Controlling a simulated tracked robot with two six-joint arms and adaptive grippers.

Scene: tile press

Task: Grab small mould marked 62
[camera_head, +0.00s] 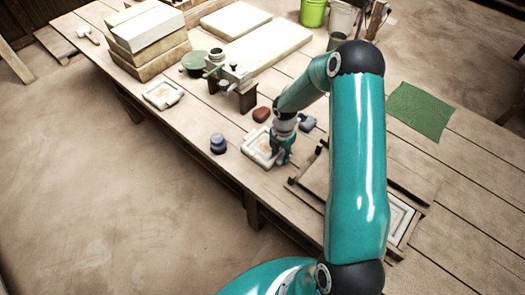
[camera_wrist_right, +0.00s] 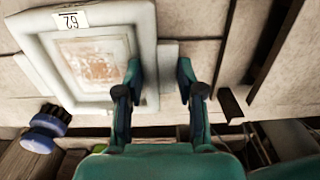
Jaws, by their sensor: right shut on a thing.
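The small mould marked 62 (camera_head: 251,146) is a whitish, square frame with a tan-stained centre, lying on the wooden table in the head view. In the right wrist view the mould (camera_wrist_right: 45,47) fills the upper left, with its "62" label (camera_wrist_right: 71,20) upside down on the rim. My right gripper (camera_head: 279,160) is at the mould's right side, fingers pointing down. In the right wrist view the gripper (camera_wrist_right: 160,75) has its fingers on either side of the mould's edge with the side tab, shut on it. My left gripper is not in view.
A similar mould (camera_head: 163,94) lies further left. A green cloth (camera_head: 420,110) lies at right. Stacked blocks (camera_head: 146,40) stand at the back left.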

